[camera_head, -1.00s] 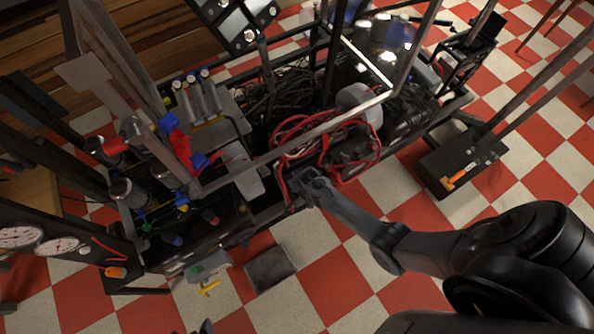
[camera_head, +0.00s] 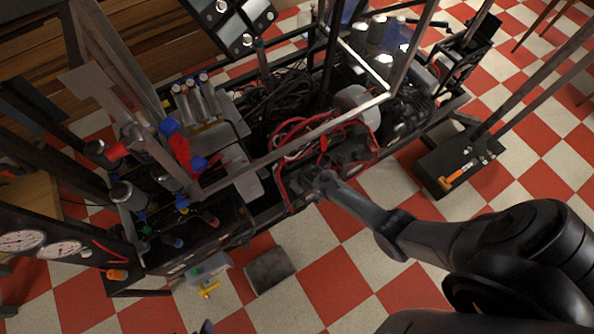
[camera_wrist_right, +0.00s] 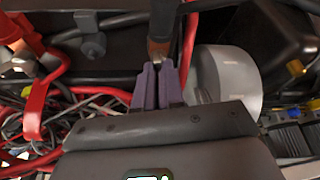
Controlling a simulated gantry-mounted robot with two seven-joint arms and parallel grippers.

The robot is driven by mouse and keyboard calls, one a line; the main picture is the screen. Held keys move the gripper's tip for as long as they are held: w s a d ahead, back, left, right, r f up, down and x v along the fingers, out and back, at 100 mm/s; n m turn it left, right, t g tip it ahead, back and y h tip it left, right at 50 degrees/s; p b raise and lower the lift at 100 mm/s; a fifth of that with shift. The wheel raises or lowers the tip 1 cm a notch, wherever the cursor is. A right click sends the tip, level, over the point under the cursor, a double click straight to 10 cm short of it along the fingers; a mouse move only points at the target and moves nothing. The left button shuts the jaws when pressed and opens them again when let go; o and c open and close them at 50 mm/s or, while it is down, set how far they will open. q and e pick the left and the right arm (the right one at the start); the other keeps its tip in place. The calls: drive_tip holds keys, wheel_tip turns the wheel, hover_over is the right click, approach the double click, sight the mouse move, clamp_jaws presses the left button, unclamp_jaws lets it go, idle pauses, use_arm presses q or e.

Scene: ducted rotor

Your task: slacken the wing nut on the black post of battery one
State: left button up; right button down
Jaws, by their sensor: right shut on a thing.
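My right gripper (camera_head: 314,180) reaches from the right to the near side of the cart, below the red cable loops. In the right wrist view its two fingers (camera_wrist_right: 158,80) are closed together on a small grey metal piece (camera_wrist_right: 159,59), most of it hidden between them. It looks like the wing nut, but its wings cannot be made out. A brown, dark-topped upright piece (camera_wrist_right: 161,42) stands just beyond the fingertips. The battery and its post cannot be told apart clearly from the dark parts around them. My left gripper is not in view.
Red cables (camera_head: 290,138) loop close around my right gripper, and a red cable (camera_wrist_right: 190,48) passes beside the fingers. A pale grey round body (camera_wrist_right: 228,80) stands just right of them. Metal frame bars (camera_head: 330,123) cross above the cart.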

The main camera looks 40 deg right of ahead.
drive_tip(key=c, duration=1.2)
unclamp_jaws()
drive_tip(key=shift+f, duration=0.1)
drive_tip(key=shift+c, duration=0.2)
drive_tip(key=shift+s+r+p, duration=0.15)
drive_tip(key=shift+r+p, duration=0.25)
drive_tip(key=shift+r, duration=0.15)
drive_tip(key=p+v, duration=0.5)
drive_tip(key=v, duration=0.4)
drive_tip(key=shift+s+r, duration=0.2)
drive_tip(key=shift+r, duration=0.15)
